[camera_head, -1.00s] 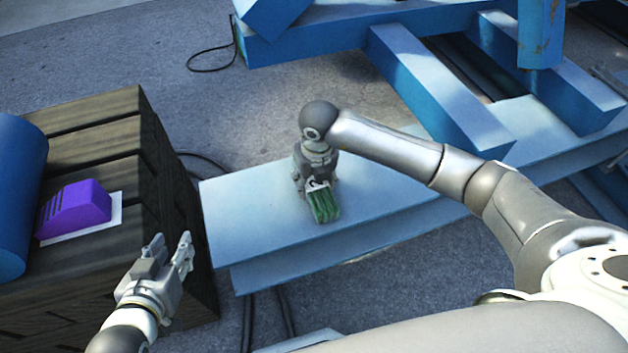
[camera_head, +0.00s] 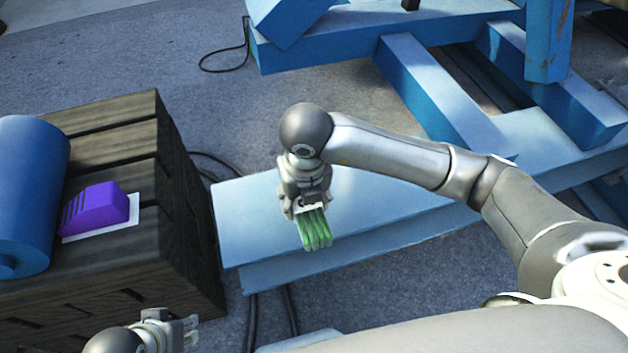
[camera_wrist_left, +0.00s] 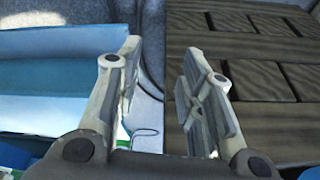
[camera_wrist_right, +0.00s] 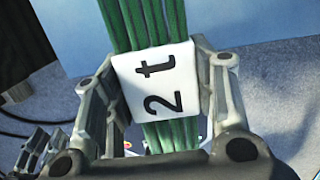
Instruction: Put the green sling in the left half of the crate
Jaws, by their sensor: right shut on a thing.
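The green sling (camera_head: 315,231) is a bundle of green strands with a white tag marked "2t" (camera_wrist_right: 158,85). My right gripper (camera_head: 307,208) is shut on it at the tag, and the strands stick out past the fingers over the pale blue beam. I cannot tell exactly how high it is above the beam. The dark wooden crate (camera_head: 185,225) stands at the left, with a slatted top. My left gripper (camera_head: 190,332) is low in the head view, near the crate's front right corner. In the left wrist view its fingers (camera_wrist_left: 162,70) are apart and empty.
A blue cylinder (camera_head: 30,190) and a purple block (camera_head: 95,208) on a white sheet (camera_head: 132,212) are on the crate top. The pale blue beam (camera_head: 390,205) lies right of the crate, with a dark cable (camera_head: 290,310) below. Blue framework (camera_head: 430,95) stands behind.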

